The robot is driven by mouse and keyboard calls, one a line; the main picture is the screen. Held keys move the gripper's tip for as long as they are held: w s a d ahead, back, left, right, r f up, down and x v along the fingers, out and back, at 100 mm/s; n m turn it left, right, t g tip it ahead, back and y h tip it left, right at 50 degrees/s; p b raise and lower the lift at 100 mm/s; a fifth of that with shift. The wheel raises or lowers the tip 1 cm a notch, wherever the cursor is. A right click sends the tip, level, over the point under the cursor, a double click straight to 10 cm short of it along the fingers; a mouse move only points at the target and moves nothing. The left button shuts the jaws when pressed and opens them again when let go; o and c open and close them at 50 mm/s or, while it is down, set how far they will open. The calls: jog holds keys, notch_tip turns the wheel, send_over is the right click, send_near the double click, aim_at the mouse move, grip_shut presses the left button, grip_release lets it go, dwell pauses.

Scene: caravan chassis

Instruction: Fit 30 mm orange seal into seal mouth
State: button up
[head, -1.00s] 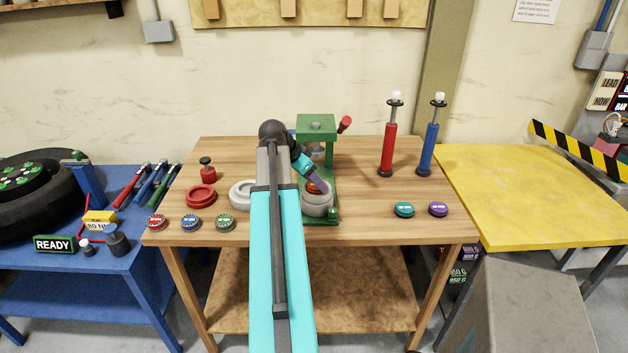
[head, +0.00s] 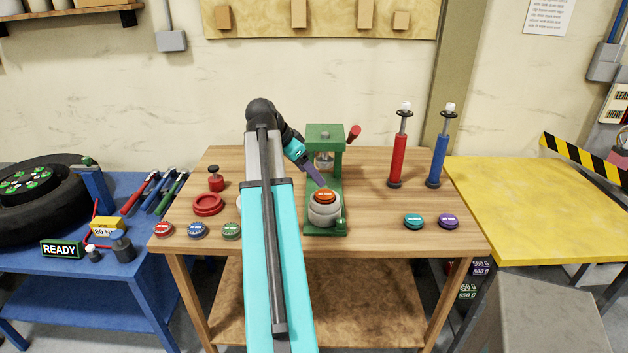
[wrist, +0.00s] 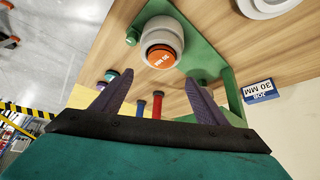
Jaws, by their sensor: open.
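The orange seal (head: 326,195) sits on top of the light grey round seal mouth (head: 324,215), on the base of the green press (head: 326,132). In the wrist view the orange seal (wrist: 161,57) lies in the centre of the grey mouth (wrist: 166,35), its lettering facing outward. I cannot tell how deep it sits. My gripper (head: 319,185) is just above and behind the seal in the head view. In the wrist view its two purple fingers (wrist: 155,100) stand wide apart, empty and clear of the seal.
Red, blue and green seals (head: 197,230) lie at the front left; teal and purple ones (head: 431,221) lie at the right. Red and blue pumps (head: 397,150) stand back right. A red ring (head: 208,204) lies left. A "30 MM" job block (wrist: 259,91) shows beside the press. Right-centre bench is clear.

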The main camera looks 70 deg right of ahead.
jog(key=shift+v, duration=1.25)
